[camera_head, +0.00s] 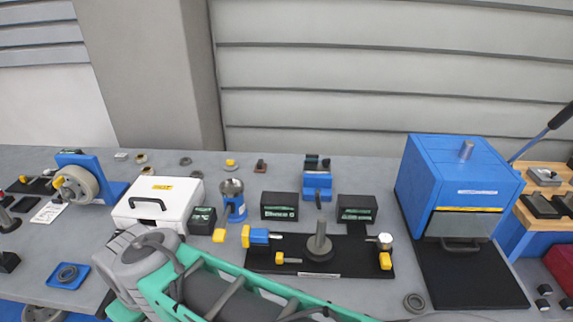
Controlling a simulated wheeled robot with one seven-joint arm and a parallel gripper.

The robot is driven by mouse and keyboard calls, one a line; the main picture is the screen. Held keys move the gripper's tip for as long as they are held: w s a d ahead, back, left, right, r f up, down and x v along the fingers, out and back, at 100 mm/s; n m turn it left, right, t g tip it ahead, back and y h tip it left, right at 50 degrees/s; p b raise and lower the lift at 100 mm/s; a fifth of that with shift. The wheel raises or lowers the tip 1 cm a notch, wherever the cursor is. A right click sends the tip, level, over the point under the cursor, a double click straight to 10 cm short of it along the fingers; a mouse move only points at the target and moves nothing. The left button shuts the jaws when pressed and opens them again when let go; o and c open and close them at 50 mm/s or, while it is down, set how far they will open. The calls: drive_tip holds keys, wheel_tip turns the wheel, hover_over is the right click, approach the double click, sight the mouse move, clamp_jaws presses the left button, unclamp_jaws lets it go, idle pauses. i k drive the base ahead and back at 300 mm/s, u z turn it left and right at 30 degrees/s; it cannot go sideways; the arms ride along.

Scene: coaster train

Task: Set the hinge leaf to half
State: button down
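I cannot tell for sure which thing is the hinge leaf. A small blue fixture (317,183) with dark pieces on top stands at the back middle of the bench, and its parts are too small to read as a hinge. A black base plate (350,258) in front carries a grey upright post (320,240), a blue and yellow clamp-like part (258,237) and small yellow-tipped parts. My green and grey arm crosses the lower left foreground and hides part of the bench. My gripper is not in view.
A white case (160,203) and a blue stand with a round wheel (78,186) are at left. Dark boxes (279,206) flank the blue fixture. A large blue machine (460,175) with a black mat (470,285) stands at right. A grey ring (414,302) lies near the front.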

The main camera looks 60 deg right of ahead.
sight(309, 158)
drive_tip(key=u, duration=0.75)
drive_tip(key=k, duration=0.8)
drive_tip(key=z, duration=0.1)
